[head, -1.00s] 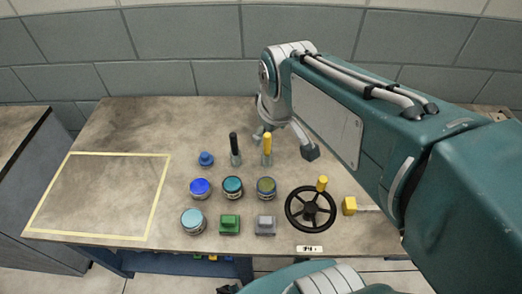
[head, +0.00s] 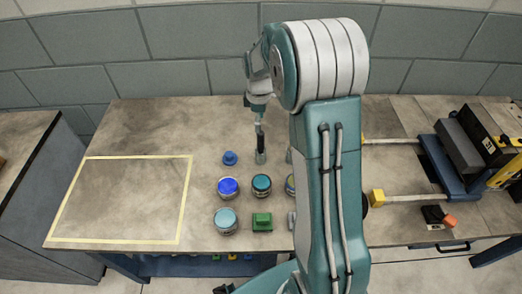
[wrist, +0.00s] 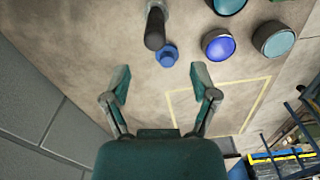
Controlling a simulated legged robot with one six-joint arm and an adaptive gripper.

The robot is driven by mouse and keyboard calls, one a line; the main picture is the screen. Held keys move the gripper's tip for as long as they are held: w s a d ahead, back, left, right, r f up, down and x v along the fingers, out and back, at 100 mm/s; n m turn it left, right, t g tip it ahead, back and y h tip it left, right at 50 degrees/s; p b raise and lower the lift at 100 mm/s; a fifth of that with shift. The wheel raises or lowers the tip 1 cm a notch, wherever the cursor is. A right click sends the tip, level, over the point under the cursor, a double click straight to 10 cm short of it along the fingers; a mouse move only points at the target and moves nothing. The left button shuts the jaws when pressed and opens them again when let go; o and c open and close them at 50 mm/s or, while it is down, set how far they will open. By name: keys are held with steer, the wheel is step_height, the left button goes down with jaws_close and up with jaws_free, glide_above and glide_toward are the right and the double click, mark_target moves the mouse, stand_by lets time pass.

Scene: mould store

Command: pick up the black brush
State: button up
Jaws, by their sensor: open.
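The black brush (head: 260,139) stands upright on the bench, with a dark handle and a grey lower end. In the head view my gripper (head: 257,104) is above and behind the handle, partly hidden by my arm. In the wrist view the brush (wrist: 154,30) is seen from above near the top edge. My gripper (wrist: 161,84) is open and empty there; the brush lies beyond the fingertips, not between them.
A blue knob-like piece (head: 230,158) stands close to the brush. Blue (head: 228,187), teal (head: 261,185) and pale-blue (head: 226,221) jars and a green block (head: 262,222) are nearer. A taped rectangle (head: 185,200) at left is empty. My arm hides things at right.

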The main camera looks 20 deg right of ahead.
mark_target(261, 140)
step_height(261, 140, down, 5)
steer(key=shift+a+r, duration=0.1)
steer(key=shift+r, duration=0.05)
steer(key=f, duration=0.2)
steer(key=d+f, duration=0.1)
steer(key=f, duration=0.1)
steer(key=shift+w+f, duration=0.2)
steer(key=shift+a+f, duration=0.15)
steer(key=shift+f, duration=0.15)
steer(key=shift+a, duration=0.2)
steer(key=shift+d+f, duration=0.1)
steer(key=shift+d, duration=0.25)
jaws_close()
